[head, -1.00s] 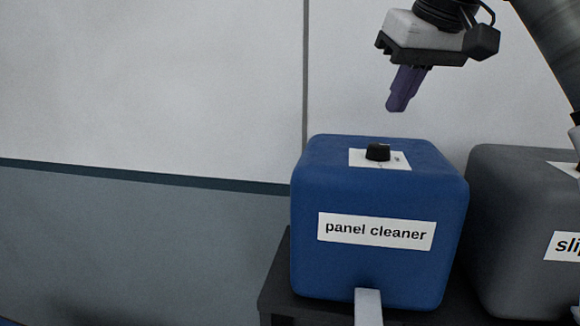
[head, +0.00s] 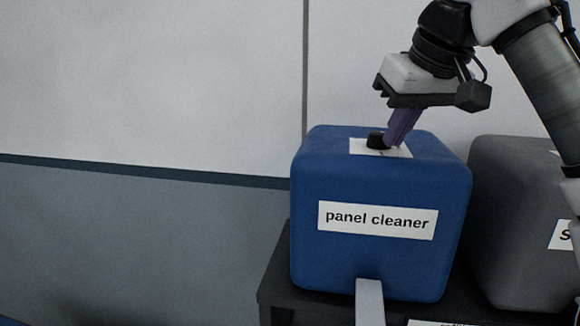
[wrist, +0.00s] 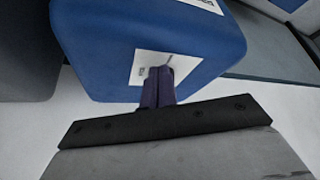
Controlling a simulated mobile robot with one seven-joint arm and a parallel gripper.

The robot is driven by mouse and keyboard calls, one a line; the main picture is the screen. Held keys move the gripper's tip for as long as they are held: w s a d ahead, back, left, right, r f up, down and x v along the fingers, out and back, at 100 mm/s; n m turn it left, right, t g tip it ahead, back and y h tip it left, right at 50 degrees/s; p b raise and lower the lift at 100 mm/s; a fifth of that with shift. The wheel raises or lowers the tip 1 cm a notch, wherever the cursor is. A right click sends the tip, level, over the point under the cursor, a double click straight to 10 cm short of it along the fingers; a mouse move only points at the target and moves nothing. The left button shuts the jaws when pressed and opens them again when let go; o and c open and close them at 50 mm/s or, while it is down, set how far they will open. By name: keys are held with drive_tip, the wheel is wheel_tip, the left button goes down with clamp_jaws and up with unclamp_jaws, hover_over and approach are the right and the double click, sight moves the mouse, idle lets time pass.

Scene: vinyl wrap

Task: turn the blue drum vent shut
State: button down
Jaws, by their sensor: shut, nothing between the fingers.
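The blue drum (head: 380,255), labelled "panel cleaner", stands on a dark stand. Its vent is a small black knob (head: 376,140) on a white plate (head: 398,151) on the drum's top. My gripper (head: 392,144) has purple fingers, shut and empty, pointing down with their tips right beside the knob on its right side. I cannot tell whether they touch it. In the wrist view the drum (wrist: 110,45) and plate (wrist: 150,60) show beyond the shut fingers (wrist: 158,75). The knob is hidden there.
A grey drum (head: 515,230) with a partly seen label stands close on the right. A pale spout (head: 369,300) sticks out at the blue drum's lower front. The dark stand (head: 275,280) ends just left of the drum. A wall is behind; the left side is free.

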drive_tip(key=shift+w, duration=0.3)
idle(0.4)
drive_tip(key=shift+p, duration=1)
drive_tip(key=shift+s, duration=0.25)
drive_tip(key=shift+d+r, duration=0.1)
drive_tip(key=shift+r, duration=0.05)
wheel_tip(320, 180, up, 6)
drive_tip(key=shift+s+f, duration=0.1)
drive_tip(key=shift+f, duration=0.05)
drive_tip(key=shift+f, duration=0.1)
idle(0.4)
